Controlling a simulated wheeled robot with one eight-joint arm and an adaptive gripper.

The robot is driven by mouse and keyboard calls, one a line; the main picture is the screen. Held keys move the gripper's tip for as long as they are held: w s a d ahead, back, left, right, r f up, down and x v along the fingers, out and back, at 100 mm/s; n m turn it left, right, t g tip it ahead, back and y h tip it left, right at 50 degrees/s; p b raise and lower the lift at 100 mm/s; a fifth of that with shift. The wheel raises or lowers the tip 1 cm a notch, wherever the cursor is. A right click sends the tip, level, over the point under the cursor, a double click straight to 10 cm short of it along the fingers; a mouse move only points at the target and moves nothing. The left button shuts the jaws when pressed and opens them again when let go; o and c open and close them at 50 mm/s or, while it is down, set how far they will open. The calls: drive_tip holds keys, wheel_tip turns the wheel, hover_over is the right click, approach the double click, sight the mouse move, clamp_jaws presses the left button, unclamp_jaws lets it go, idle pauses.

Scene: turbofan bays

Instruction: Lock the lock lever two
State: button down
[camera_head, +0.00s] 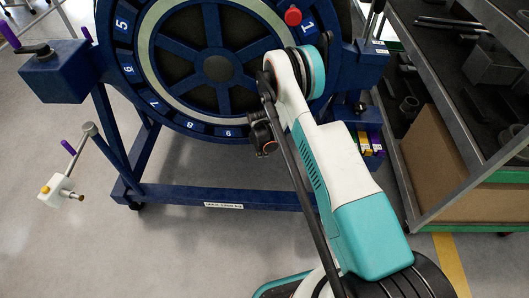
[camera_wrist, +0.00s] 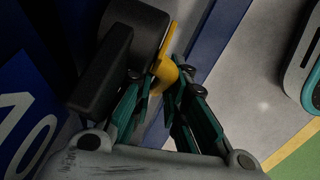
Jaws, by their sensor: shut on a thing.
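In the wrist view, a yellow lever (camera_wrist: 166,66) sticks out beside a dark rounded part (camera_wrist: 128,45) close to the blue frame. I take it as the lock lever, but no label for it shows. My gripper (camera_wrist: 163,84) has its teal and black fingers on either side of the yellow lever's lower end and is shut on it. In the head view my white and teal arm reaches up to the right side of the blue wheel stand (camera_head: 210,198). My gripper and the yellow lever cannot be made out there.
A blue numbered wheel (camera_head: 218,67) with a red knob (camera_head: 293,16) fills the upper middle. Purple-tipped handles stand at left, one on a white block (camera_head: 60,191). A shelf rack (camera_head: 455,160) stands close on the right. The floor at lower left is clear.

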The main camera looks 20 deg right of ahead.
drive_tip(key=shift+w+a+r+t+y, duration=0.15)
drive_tip(key=shift+r+t+y, duration=0.2)
drive_tip(key=shift+y, duration=0.55)
drive_tip(key=c, duration=1.6)
unclamp_jaws()
drive_tip(key=shift+r, duration=0.15)
wheel_tip(320, 180, up, 12)
drive_tip(key=s, duration=0.2)
drive_tip(key=shift+d+f, duration=0.2)
drive_tip(key=shift+d, duration=0.25)
drive_tip(key=shift+r, duration=0.1)
